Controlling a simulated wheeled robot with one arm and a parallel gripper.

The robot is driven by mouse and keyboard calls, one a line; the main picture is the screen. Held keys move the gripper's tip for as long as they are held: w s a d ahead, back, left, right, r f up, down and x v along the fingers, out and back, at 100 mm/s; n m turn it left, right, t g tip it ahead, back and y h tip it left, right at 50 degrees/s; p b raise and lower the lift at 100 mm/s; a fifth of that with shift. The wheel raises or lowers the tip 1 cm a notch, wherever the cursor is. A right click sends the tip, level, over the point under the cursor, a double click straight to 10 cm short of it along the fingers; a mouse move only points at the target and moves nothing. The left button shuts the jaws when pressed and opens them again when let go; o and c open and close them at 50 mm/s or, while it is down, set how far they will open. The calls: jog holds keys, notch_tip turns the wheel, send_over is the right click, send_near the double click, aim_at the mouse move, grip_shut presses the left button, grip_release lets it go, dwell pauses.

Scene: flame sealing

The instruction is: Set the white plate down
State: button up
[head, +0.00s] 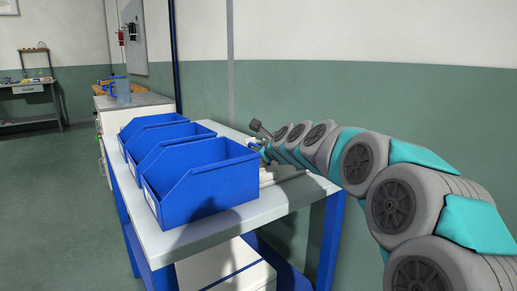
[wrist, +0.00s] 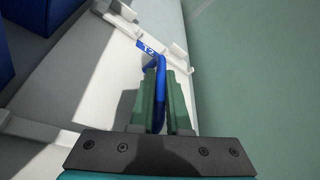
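My gripper (wrist: 164,72) shows in the wrist view with its two green fingers pointing away over a white surface. A slim blue piece with a tag marked T2 (wrist: 148,48) runs down between the fingers, and they appear closed on it. The tag end lies close to a white rail-like part (wrist: 174,50); I cannot tell whether they touch. No separate white plate can be made out for sure, and what is below the fingers is hidden.
Three blue bins (head: 205,181) stand in a row on the white-topped table (head: 235,215), left of my arm. Light rails (head: 286,172) lie on the table behind the nearest bin. A green-and-white wall (head: 360,85) is close behind. The table's near strip is clear.

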jog(key=o, duration=0.5)
jog(key=shift+c, duration=0.2)
jog(key=shift+s+d+r, duration=0.1)
jog(key=shift+s, duration=0.05)
